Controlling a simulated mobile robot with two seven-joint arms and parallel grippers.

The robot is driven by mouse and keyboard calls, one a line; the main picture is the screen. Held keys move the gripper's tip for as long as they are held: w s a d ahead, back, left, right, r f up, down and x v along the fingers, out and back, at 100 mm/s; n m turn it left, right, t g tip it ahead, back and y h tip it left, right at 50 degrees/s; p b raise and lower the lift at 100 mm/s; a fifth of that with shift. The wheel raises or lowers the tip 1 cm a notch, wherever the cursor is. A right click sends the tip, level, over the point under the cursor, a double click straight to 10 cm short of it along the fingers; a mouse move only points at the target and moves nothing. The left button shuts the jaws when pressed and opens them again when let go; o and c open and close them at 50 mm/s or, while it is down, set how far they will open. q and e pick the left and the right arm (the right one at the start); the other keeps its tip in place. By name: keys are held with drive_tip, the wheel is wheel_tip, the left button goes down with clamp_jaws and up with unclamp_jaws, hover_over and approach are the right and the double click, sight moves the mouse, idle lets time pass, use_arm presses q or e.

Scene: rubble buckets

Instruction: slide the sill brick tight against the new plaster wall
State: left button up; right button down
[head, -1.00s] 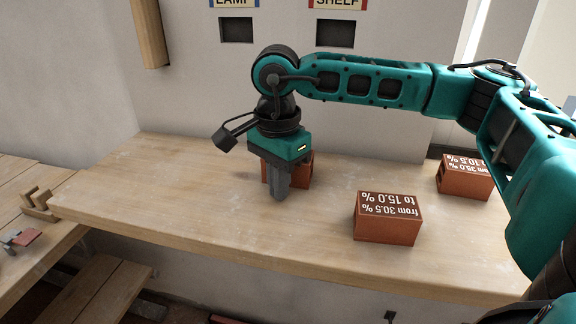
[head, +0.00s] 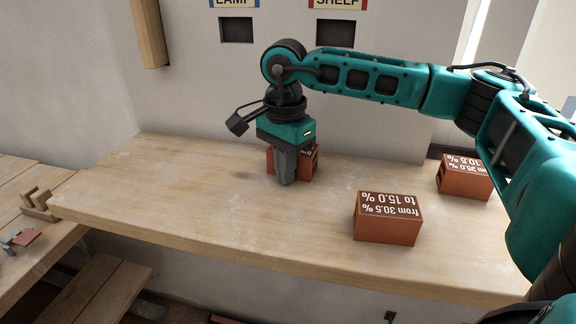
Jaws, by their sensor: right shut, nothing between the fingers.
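A red-brown brick (head: 309,165) stands on the wooden sill close to the plaster wall (head: 210,95), partly hidden behind my right gripper. This looks like the sill brick; any label on it is mostly covered. I cannot tell whether its back touches the wall or a small gap is left. My right gripper (head: 286,182) points down in front of the brick, shut and empty, its fingers at or against the brick's near face. My left gripper is not in view.
Two more labelled bricks stand on the wooden sill (head: 170,195): one nearer the front (head: 388,232), one at the right (head: 464,180) beside my right arm. The sill's left part is clear. Two dark openings (head: 236,30) are in the wall above. A bench with small items is at left.

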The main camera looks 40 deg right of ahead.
drive_tip(key=shift+w+d, duration=1.45)
drive_tip(key=shift+d, duration=0.3)
drive_tip(key=shift+w+d, duration=0.1)
idle(0.4)
drive_tip(key=shift+s+a, duration=0.3)
drive_tip(key=shift+a, duration=0.05)
drive_tip(key=shift+s+a, duration=0.55)
drive_tip(key=shift+a, duration=0.1)
